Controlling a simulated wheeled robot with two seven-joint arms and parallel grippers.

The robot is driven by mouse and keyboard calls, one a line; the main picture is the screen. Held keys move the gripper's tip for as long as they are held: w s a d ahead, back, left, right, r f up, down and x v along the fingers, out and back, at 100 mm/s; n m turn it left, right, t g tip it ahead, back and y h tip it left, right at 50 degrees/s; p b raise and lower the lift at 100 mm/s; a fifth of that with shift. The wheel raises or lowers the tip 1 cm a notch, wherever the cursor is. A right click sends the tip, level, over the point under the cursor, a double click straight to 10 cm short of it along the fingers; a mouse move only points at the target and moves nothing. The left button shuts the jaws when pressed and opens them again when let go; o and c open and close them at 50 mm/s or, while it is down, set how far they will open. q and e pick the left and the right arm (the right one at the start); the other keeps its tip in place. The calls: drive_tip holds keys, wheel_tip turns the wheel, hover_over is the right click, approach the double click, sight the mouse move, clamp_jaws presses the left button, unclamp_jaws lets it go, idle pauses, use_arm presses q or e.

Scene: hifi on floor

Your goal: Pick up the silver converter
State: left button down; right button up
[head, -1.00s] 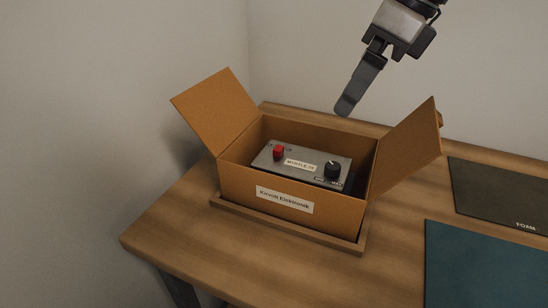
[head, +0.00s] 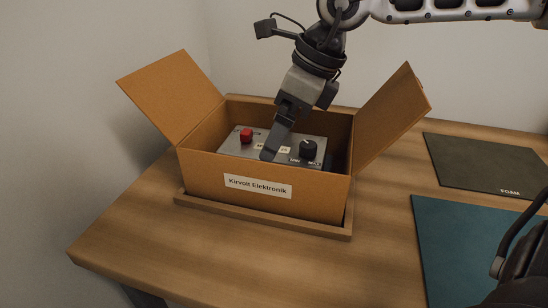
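The silver converter (head: 233,149) lies inside an open cardboard box (head: 205,171). It is a grey metal case with a red knob (head: 246,135) at its left and a black knob (head: 308,149) at its right. The converter's lower part is hidden by the box's front wall. My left gripper is not identifiable in view.
The box stands in a shallow wooden tray (head: 262,220) on a wooden table (head: 180,265). Its side flaps spread upward at left and right. A dark foam mat (head: 480,163) and a teal mat (head: 450,250) lie to the right. A wall stands close at left and behind.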

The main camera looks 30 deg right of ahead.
drive_tip(key=x, duration=0.4)
drive_tip(key=shift+d+f+b, duration=0.25)
drive_tip(key=shift+f+b, duration=0.1)
drive_tip(key=shift+b, duration=0.05)
drive_tip(key=shift+w+a+f, duration=0.1)
drive_tip(key=shift+a+f, duration=0.05)
drive_tip(key=shift+f, duration=0.2)
use_arm(q)
drive_tip(key=shift+w+d+f+g, duration=0.1)
drive_tip(key=shift+f+g, duration=0.05)
drive_tip(key=shift+f, duration=0.3)
drive_tip(key=shift+w+d+f+g, duration=0.1)
drive_tip(key=shift+f+g, duration=0.05)
drive_tip(key=shift+f, duration=0.25)
drive_tip(key=shift+s, duration=0.1)
use_arm(e)
drive_tip(key=c, duration=1.5)
use_arm(q)
drive_tip(key=shift+r, duration=0.1)
use_arm(e)
drive_tip(key=shift+w+r, duration=0.1)
drive_tip(key=shift+r, duration=0.1)
use_arm(q)
drive_tip(key=shift+r, duration=0.1)
use_arm(e)
drive_tip(key=shift+r, duration=0.1)
